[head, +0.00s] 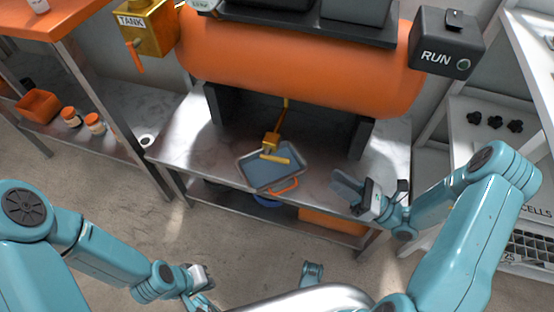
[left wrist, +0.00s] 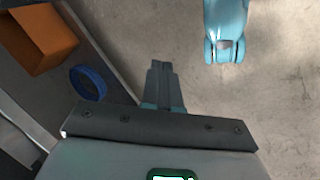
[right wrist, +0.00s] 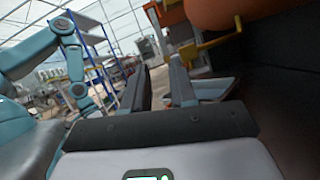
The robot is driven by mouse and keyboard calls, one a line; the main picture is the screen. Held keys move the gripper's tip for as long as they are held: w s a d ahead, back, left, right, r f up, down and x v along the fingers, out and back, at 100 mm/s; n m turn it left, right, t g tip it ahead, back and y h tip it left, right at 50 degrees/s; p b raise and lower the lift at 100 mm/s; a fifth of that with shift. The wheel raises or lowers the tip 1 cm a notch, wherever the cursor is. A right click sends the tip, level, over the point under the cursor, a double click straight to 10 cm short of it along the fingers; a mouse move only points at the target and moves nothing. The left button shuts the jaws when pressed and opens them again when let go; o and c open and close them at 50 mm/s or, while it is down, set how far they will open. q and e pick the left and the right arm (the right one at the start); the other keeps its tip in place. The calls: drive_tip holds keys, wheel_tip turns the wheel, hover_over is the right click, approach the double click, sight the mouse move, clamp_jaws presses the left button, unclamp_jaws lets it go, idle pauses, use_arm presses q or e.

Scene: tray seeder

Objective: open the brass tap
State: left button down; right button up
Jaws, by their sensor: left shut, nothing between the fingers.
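The brass tap (head: 271,141) hangs on a thin pipe below the orange drum, with a yellow bar-shaped lever above a shallow tray (head: 239,166). In the right wrist view the brass tap (right wrist: 204,46) shows beyond the fingertips, slightly right of them. My right gripper (head: 352,190) is open and empty, to the right of the tap and tray and apart from both. Its two fingers (right wrist: 163,78) stand apart in the right wrist view. My left gripper (head: 205,284) is low in front of the bench; its fingers (left wrist: 160,70) are shut and empty.
The orange drum (head: 300,75) overhangs the steel bench (head: 195,145), with dark supports on both sides. A RUN box (head: 447,45) is at upper right and a brass TANK box (head: 152,28) at upper left. An orange bin (left wrist: 40,35) and blue ring (left wrist: 88,83) lie under the bench.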

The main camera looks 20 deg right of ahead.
drive_tip(key=b, duration=0.3)
approach(280, 158)
drive_tip(key=x, duration=0.5)
drive_tip(key=b+x, duration=0.1)
drive_tip(key=x, duration=0.4)
drive_tip(key=shift+d+r, duration=0.1)
clamp_jaws()
